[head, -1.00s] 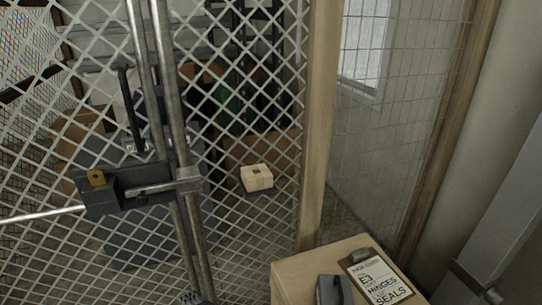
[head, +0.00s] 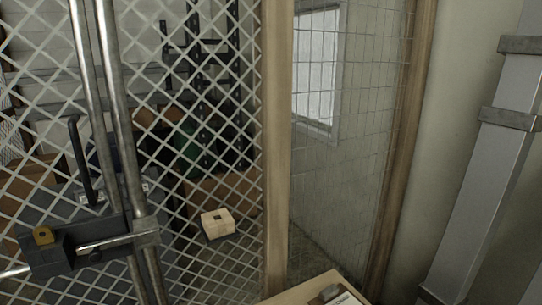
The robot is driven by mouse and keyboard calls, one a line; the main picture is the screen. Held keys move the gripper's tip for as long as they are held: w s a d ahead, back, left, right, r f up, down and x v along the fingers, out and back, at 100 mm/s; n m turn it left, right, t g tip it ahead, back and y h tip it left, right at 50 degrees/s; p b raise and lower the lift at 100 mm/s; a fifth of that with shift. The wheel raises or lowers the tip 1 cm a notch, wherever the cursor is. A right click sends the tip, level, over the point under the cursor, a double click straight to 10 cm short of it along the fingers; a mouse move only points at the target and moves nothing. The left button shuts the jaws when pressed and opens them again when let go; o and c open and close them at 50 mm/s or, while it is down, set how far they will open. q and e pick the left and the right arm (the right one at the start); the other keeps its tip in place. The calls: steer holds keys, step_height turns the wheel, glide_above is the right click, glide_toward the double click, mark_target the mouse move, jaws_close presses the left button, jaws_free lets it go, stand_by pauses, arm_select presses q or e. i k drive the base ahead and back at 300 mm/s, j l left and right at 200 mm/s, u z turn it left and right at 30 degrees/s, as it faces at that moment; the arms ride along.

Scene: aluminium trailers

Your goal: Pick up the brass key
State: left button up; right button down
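I cannot make out a clear brass key. A small brass-coloured piece (head: 43,236) sits on the dark latch box (head: 66,256) of the mesh gate at the lower left. It is too small to tell whether it is the key or part of the lock. Neither of my grippers shows in the head view.
The wire mesh gate (head: 217,160) with steel tubes fills the left, and shelves and boxes stand behind it. A pale block (head: 217,223) shows at the mesh. A wooden post (head: 277,150) stands mid-view. A wooden top (head: 300,291) with a clipboard (head: 345,299) is cut off below.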

mark_target(43, 235)
steer(key=u, duration=1.45)
